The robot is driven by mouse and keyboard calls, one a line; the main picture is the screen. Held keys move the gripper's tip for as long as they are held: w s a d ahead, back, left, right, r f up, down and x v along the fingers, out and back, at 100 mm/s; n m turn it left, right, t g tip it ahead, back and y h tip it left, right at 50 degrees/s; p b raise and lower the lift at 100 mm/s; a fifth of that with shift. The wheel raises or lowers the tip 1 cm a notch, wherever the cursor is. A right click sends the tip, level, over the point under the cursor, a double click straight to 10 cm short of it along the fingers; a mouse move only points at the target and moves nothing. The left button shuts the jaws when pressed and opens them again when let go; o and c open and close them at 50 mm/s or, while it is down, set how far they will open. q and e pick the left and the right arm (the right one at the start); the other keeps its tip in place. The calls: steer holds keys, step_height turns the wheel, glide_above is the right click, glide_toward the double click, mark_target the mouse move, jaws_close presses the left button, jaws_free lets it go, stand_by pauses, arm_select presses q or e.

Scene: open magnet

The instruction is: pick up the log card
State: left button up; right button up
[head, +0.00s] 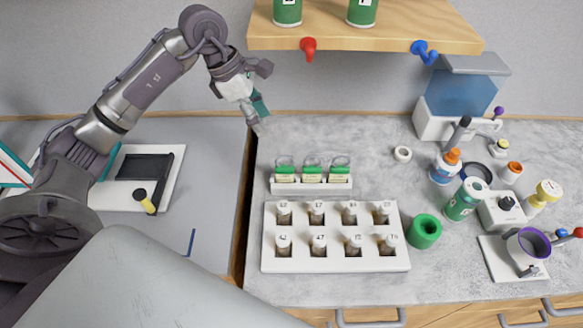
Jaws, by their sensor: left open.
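I cannot pick out a log card for certain. A white panel with a red and teal edge (14,170) is cut off at the far left, partly behind my left arm, and I cannot tell what it is. My left gripper (257,117) is open, with no card seen in it. It hangs high near the back wall, above the seam between the left surface and the grey worktop. It is left of and behind a small white rack (311,188) with three green-topped, labelled items. My right gripper is not in view.
A white block (335,262) holds several numbered vials. A green ring (424,231), bottles and a blue-tanked machine (466,92) crowd the right. A wooden shelf (370,32) with red and blue hooks overhangs the back. A white-and-black tray (171,170) sits left.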

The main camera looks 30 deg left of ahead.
arm_select(q)
steer(key=b, duration=0.4)
glide_toward(282, 166)
step_height(282, 166, up, 2)
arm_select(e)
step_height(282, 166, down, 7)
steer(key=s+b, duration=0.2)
arm_select(q)
steer(key=p+x, duration=0.1)
steer(key=x, duration=0.5)
steer(key=p+x, duration=0.1)
steer(key=x, duration=0.2)
steer(key=shift+a+f+p, duration=0.1)
steer(key=shift+a+p, duration=0.2)
steer(key=p+x, duration=0.1)
steer(key=x, duration=0.1)
steer(key=p+x, duration=0.1)
steer(key=x, duration=0.1)
steer(key=shift+s+d+f+p, duration=0.15)
steer(key=shift+s+f+p, duration=0.05)
steer(key=shift+f+p, duration=0.15)
steer(key=shift+w+d+f, duration=0.1)
steer(key=shift+f, duration=0.4)
jaws_close()
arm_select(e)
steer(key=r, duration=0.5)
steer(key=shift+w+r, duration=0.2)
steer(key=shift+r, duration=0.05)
